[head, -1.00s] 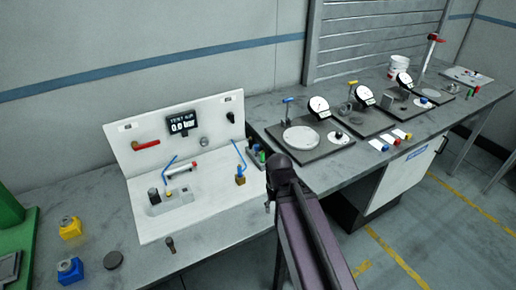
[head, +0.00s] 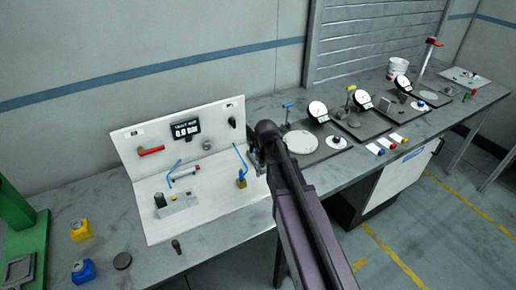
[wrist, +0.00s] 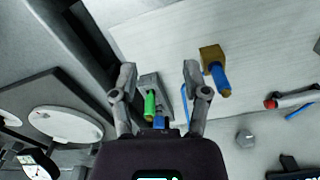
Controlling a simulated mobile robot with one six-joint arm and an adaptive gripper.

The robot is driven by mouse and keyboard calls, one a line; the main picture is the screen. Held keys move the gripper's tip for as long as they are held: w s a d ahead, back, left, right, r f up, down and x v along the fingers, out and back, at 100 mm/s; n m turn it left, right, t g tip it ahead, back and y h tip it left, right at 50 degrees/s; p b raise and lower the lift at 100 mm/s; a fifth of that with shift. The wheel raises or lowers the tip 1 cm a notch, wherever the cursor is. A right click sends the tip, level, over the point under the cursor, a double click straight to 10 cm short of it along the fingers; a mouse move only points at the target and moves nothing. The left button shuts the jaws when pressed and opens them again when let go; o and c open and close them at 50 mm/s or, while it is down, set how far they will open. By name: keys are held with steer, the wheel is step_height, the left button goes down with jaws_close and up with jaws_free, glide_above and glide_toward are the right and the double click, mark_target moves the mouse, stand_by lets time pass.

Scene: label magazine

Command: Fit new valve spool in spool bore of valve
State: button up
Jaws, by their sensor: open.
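My gripper (wrist: 160,82) is open in the wrist view. Its fingers stand either side of a grey rack (wrist: 148,84) holding a green cylindrical piece (wrist: 150,104) and a blue piece (wrist: 159,122); I see nothing gripped. I cannot tell which piece is the new spool. In the head view my arm hides the rack and most of my gripper (head: 258,163).
The white rig (head: 215,211) carries a display (head: 185,129), a red lever (head: 150,151), blue tubes and a brass block (head: 241,183) close to my gripper. A small dark piece (head: 176,246) stands at the front edge. Dial gauges on dark plates stand right.

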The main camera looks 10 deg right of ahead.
steer(key=w+r+p, duration=0.3)
steer(key=w, duration=0.4)
steer(key=w+r+p, duration=0.3)
steer(key=w+r, duration=0.1)
steer(key=w, duration=0.4)
steer(key=shift+w+r+n, duration=0.25)
steer(key=shift+r+n, duration=0.05)
steer(key=shift+n, duration=0.1)
steer(key=shift+f, duration=0.2)
step_height(320, 180, down, 8)
steer(key=b, duration=0.8)
steer(key=shift+f, duration=0.1)
steer(key=shift+b, duration=0.3)
steer(key=shift+f, duration=0.15)
steer(key=shift+w+f+b, duration=0.15)
steer(key=shift+f+b, duration=1.1)
steer(key=shift+b, duration=0.05)
steer(key=shift+w+f+b, duration=0.1)
steer(key=shift+f+b, duration=1.15)
steer(key=shift+b, duration=0.05)
jaws_close()
